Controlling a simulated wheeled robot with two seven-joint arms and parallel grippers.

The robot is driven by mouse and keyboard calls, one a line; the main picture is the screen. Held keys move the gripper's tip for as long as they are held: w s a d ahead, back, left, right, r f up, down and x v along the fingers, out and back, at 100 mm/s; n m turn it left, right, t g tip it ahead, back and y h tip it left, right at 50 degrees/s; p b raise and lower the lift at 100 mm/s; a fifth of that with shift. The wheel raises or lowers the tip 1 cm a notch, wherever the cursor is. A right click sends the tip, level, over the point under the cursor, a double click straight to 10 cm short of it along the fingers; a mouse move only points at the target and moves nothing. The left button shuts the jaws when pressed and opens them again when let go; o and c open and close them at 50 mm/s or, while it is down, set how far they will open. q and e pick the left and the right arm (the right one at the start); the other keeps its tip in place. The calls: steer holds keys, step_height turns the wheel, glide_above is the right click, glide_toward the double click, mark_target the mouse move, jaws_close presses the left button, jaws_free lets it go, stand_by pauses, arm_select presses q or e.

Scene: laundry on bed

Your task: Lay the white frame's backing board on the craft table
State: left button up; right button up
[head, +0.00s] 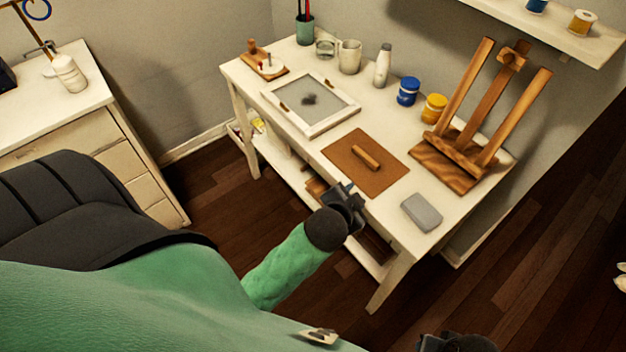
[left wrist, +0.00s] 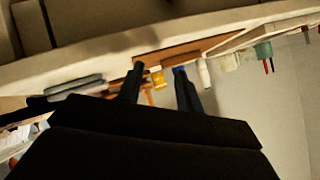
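The white frame (head: 333,121) lies flat on the craft table (head: 391,206); inside it is a grey pane with a dark smudge, and small brown tabs show on its rim. A flat brown board (head: 352,176) with a wooden bar-like handle (head: 366,157) lies on the table to the right of the frame, apart from it; it looks like the backing board. My left gripper (head: 346,192) is at the table's front edge by the board's near corner. In the left wrist view its fingers (left wrist: 159,80) are apart with nothing held. My right gripper (head: 455,343) is mostly cut off at the bottom.
A grey block (head: 422,212) lies right of the board. A wooden easel (head: 476,140), blue jar (head: 408,91), yellow jar (head: 434,108), white bottle (head: 383,66) and mug (head: 349,57) stand along the back. A small wooden stand (head: 265,66) is at the far left. Bare tabletop surrounds the board.

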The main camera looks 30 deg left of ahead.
arm_select(q)
steer(key=s+f+n+g+h, duration=0.1)
steer(key=s+f+g, duration=0.4)
steer(key=s, duration=0.5)
steer(key=s+f+n+g+h, duration=0.1)
steer(key=s+f+n+g, duration=0.2)
steer(key=s, duration=0.8)
steer(key=shift+d+f+g, duration=0.45)
steer(key=shift+f+g, duration=0.4)
steer(key=shift+g, duration=0.15)
